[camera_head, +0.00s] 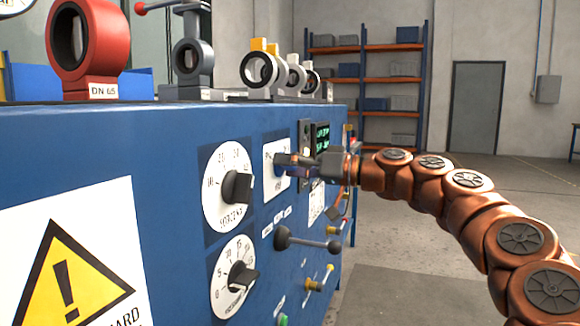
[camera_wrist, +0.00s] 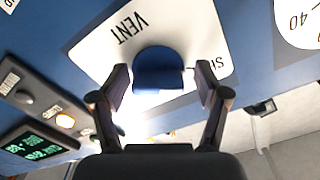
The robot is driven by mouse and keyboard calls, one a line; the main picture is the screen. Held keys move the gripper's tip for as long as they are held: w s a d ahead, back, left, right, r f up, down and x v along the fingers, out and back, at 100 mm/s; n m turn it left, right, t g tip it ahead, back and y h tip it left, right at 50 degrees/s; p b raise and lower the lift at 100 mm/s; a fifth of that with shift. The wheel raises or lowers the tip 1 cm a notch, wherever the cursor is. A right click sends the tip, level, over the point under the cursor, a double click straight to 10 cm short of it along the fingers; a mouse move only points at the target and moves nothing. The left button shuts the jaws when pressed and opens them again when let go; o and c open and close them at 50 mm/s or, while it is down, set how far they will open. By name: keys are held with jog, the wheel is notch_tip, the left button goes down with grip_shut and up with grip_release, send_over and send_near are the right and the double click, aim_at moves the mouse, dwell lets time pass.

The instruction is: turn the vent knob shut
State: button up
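The blue vent knob (camera_wrist: 158,72) sits on a white plate (camera_wrist: 90,48) in the wrist view. The plate appears upside down and reads VENT; a second word starting with SH is partly covered by a finger. My gripper (camera_wrist: 163,84) is open, with one finger on each side of the knob. A narrow gap shows at the right finger; the left finger is very near the knob, and I cannot tell whether it touches. In the head view my gripper (camera_head: 297,160) is at the white plate (camera_head: 272,157) on the blue panel and mostly hides the knob. Which way the knob points is unclear.
Two white dials with black knobs (camera_head: 238,187) (camera_head: 243,279) sit left of my gripper. A black lever (camera_head: 305,240) sticks out below it. A green display (camera_head: 321,137) is just beyond. Valves, including a red one (camera_head: 90,50), stand on top. Open floor lies right.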

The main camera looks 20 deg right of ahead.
jog(key=shift+d, duration=0.2)
jog(key=shift+s+d, duration=0.2)
jog(key=shift+d, duration=0.05)
jog(key=v, duration=1.1)
jog(key=shift+s, duration=0.15)
jog(key=shift+d, duration=0.1)
